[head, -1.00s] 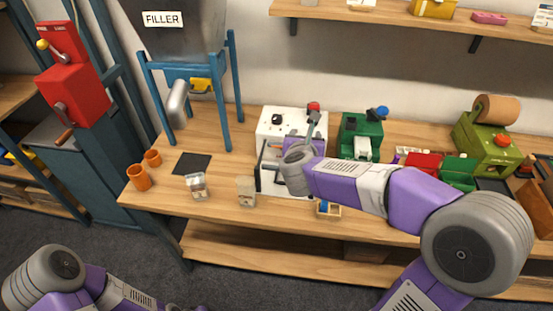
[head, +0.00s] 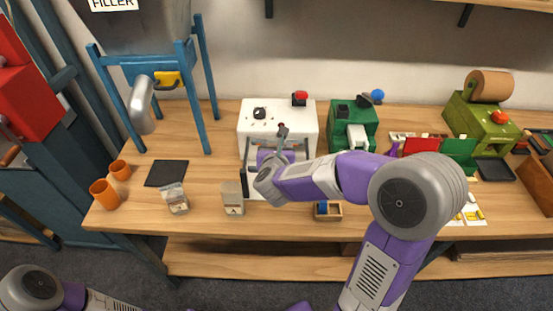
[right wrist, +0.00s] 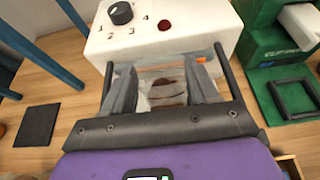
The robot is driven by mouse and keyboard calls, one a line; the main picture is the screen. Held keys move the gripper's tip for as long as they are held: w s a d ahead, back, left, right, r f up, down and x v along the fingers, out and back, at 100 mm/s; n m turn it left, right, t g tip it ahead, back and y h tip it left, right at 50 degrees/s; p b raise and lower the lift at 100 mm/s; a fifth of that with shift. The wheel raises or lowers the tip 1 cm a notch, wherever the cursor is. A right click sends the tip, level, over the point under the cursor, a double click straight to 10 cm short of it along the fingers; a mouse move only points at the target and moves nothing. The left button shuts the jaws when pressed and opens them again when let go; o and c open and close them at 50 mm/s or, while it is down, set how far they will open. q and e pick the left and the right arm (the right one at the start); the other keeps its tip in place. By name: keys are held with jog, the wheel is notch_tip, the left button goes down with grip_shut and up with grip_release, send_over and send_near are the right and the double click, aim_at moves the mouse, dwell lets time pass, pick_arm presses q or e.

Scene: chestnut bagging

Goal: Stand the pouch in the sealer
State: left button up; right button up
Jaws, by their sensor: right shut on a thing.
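The white sealer (head: 255,120) stands at the back middle of the bench, with a dial, a red button and dark side bars. It also shows in the right wrist view (right wrist: 190,32). My right gripper (right wrist: 163,80) is shut on a clear pouch (right wrist: 167,98) with brown chestnuts in it. The pouch is at the sealer's front, between the two dark side bars. I cannot tell whether its base rests on anything. In the head view my wrist hides the pouch. My left gripper is out of view; only part of that arm shows at lower left.
A filled clear pouch (head: 176,198) and a pale labelled packet (head: 232,198) stand on the bench to the left. Beyond are a dark mat (head: 167,173) and orange cups (head: 104,193). A green machine (head: 357,120) stands close to the sealer's right.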

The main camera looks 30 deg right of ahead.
notch_tip(320, 180, down, 4)
jog(key=shift+r+b, duration=0.25)
jog(key=shift+b, duration=0.25)
jog(key=shift+r, duration=0.1)
jog(key=shift+f, duration=0.2)
jog(key=o, duration=1.4)
